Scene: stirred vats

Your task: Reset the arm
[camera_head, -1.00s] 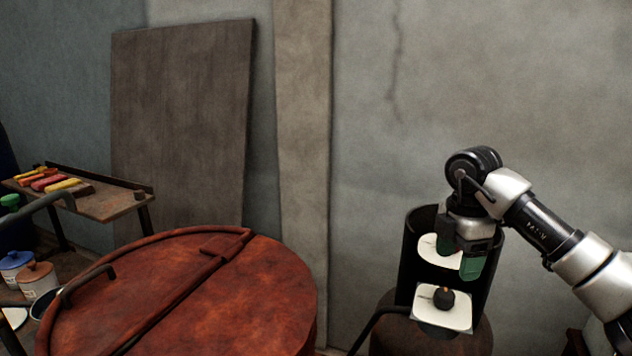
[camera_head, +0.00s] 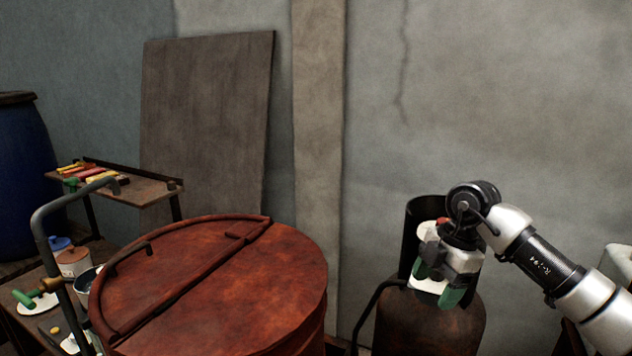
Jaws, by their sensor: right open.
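My right arm comes in from the right, and my right gripper (camera_head: 436,284) points down with its green-tipped fingers apart. It is in front of a black upright holder (camera_head: 411,238) that stands on a rusty brown drum (camera_head: 462,322). A white piece (camera_head: 428,286) shows partly between and behind the fingers, and a small red thing (camera_head: 442,221) shows at the holder's top. I cannot tell whether the gripper touches the white piece. My left gripper is not in view.
A large rusty red vat with a hinged lid (camera_head: 230,285) fills the lower middle. A bent grey pipe (camera_head: 42,225), a small table (camera_head: 145,192) with coloured blocks, lidded pots (camera_head: 73,262) and a blue barrel (camera_head: 25,160) are at left. A brown board (camera_head: 205,130) leans on the wall.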

